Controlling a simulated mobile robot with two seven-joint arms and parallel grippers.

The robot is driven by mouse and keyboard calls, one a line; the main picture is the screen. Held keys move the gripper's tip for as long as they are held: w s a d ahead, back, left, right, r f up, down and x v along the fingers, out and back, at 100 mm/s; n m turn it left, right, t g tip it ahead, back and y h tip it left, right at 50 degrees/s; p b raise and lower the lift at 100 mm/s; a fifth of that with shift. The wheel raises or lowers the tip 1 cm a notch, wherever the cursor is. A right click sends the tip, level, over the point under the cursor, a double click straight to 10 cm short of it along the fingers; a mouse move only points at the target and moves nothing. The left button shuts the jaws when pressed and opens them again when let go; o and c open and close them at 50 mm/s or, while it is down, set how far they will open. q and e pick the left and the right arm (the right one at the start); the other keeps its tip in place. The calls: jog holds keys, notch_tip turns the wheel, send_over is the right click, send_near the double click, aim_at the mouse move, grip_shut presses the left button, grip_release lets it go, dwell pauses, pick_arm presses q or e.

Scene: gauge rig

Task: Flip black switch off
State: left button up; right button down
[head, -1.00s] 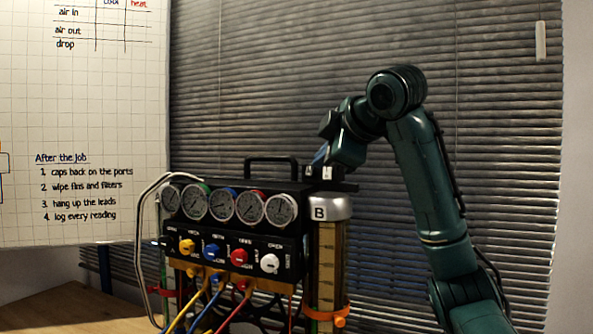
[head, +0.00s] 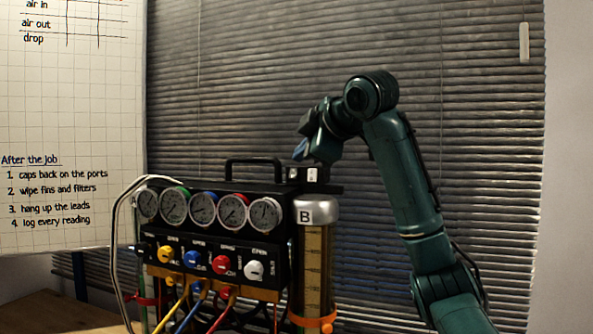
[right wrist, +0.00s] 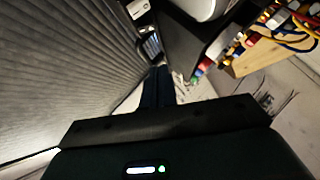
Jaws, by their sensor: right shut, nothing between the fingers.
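A small black switch box (head: 305,174) with white marks sits on top of the gauge rig at its right end, above the cylinder marked B. The switch lever itself is too small to make out. My right gripper (head: 300,154) is just above the box, shut and empty, angled down to the left. A gap to the box seems to show, but contact cannot be ruled out. In the right wrist view my shut fingers (right wrist: 158,88) point toward a small dark fitting with pale parts (right wrist: 150,42). My left gripper is not in view.
The rig's black panel (head: 215,262) carries several gauges and coloured knobs, with hoses hanging below. A carry handle (head: 253,162) stands up left of the switch box. Cylinder B (head: 318,245) is under the box. Blinds (head: 480,150) are behind, and a whiteboard (head: 70,110) is at left.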

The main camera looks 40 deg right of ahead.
aim_at(294, 174)
jog(key=p+x, duration=0.1)
jog(key=x, duration=0.4)
jog(key=shift+w+d+f, duration=0.1)
jog(key=shift+w+f, duration=0.05)
jog(key=shift+w, duration=0.2)
jog(key=shift+w+d+f, duration=0.15)
jog(key=shift+d+f, duration=0.2)
jog(key=shift+d, duration=0.1)
jog(key=shift+w+d+f, duration=0.2)
jog(key=shift+d+f, duration=0.15)
jog(key=shift+d, duration=0.1)
jog(key=shift+w+d+f, duration=0.2)
jog(key=shift+d+f, duration=0.2)
